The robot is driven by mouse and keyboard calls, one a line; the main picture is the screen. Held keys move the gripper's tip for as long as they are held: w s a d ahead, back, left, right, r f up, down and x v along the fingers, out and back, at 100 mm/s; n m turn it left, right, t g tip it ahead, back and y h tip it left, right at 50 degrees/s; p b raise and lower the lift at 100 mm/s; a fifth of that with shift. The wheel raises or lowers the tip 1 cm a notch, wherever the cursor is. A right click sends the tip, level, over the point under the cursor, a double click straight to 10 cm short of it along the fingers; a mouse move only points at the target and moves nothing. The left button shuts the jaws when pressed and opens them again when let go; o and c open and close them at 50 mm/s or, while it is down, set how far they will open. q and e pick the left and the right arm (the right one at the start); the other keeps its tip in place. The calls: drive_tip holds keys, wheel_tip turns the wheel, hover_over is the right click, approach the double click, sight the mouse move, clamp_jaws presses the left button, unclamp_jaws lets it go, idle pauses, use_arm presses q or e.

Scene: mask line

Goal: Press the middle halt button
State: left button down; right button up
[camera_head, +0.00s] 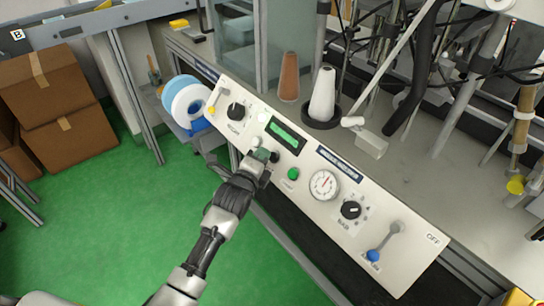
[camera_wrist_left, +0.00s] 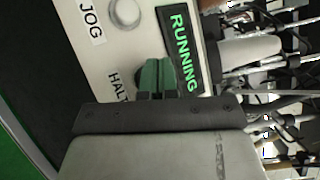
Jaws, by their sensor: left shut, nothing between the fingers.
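The sloped control panel (camera_head: 403,262) runs diagonally through the head view. My left gripper (camera_head: 263,155) is at its front row of controls, fingers shut and empty. In the wrist view its green fingertips (camera_wrist_left: 157,75) are over the panel beside the black HALT label (camera_wrist_left: 118,87). The halt button itself is hidden behind the fingertips, and I cannot tell whether they touch it. The white JOG button (camera_wrist_left: 125,12) is clear of the fingers. The display (camera_wrist_left: 180,45) reads RUNNING in green; it also shows in the head view (camera_head: 286,135). My right gripper is not in view.
A green button (camera_head: 293,174), a gauge (camera_head: 324,184), a black knob (camera_head: 350,210) and a blue-tipped lever (camera_head: 384,243) are on the panel right of my gripper. Another knob (camera_head: 236,110) is left. Yarn cones (camera_head: 322,95) stand behind; cardboard boxes (camera_head: 65,130) are far left.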

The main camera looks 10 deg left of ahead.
use_arm(q)
drive_tip(key=shift+w+d+f, duration=0.3)
drive_tip(key=shift+f, duration=0.1)
idle(0.8)
drive_tip(key=shift+r, duration=0.1)
drive_tip(key=shift+s+a+r+p, duration=0.35)
drive_tip(key=shift+s+r+p, duration=0.1)
drive_tip(key=shift+p, duration=0.25)
drive_tip(key=s+a+r+p, duration=0.1)
drive_tip(key=p, duration=0.1)
drive_tip(key=s+a+r+p, duration=0.1)
drive_tip(key=s+r+p, duration=0.1)
drive_tip(key=p, duration=0.1)
drive_tip(key=shift+a+r, duration=0.1)
drive_tip(key=shift+a, duration=0.1)
idle(0.4)
